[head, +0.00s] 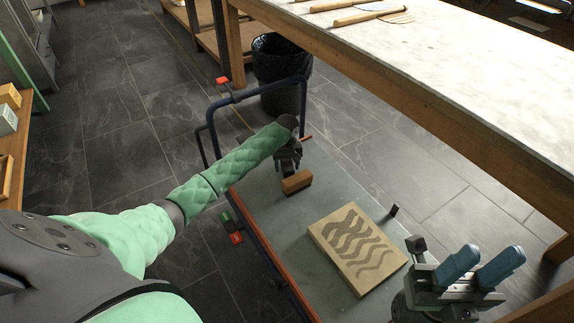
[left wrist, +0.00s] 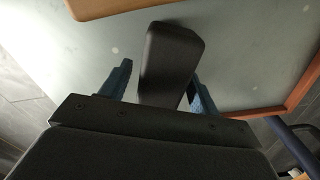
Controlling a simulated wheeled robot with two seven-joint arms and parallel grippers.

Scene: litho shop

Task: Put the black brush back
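A dark block-shaped thing (left wrist: 172,55), which looks like the black brush, lies between the fingers of my left gripper (left wrist: 160,78) in the left wrist view. The right finger is close against it and a narrow gap shows on the left, so a firm hold is not clear. In the head view my left gripper (head: 289,166) is low over the far part of the green-grey cart top (head: 325,190). A brown block (head: 297,182) shows right at its fingertips. My right gripper (head: 482,266) is at the lower right, its blue fingers apart and empty.
A tan slab with wavy dark marks (head: 350,234) lies on the cart, with a small dark piece (head: 393,210) beside it. A blue rail (head: 307,95) rises at the cart's far end. A bin (head: 280,62) and a long pale-topped table (head: 450,75) stand beyond.

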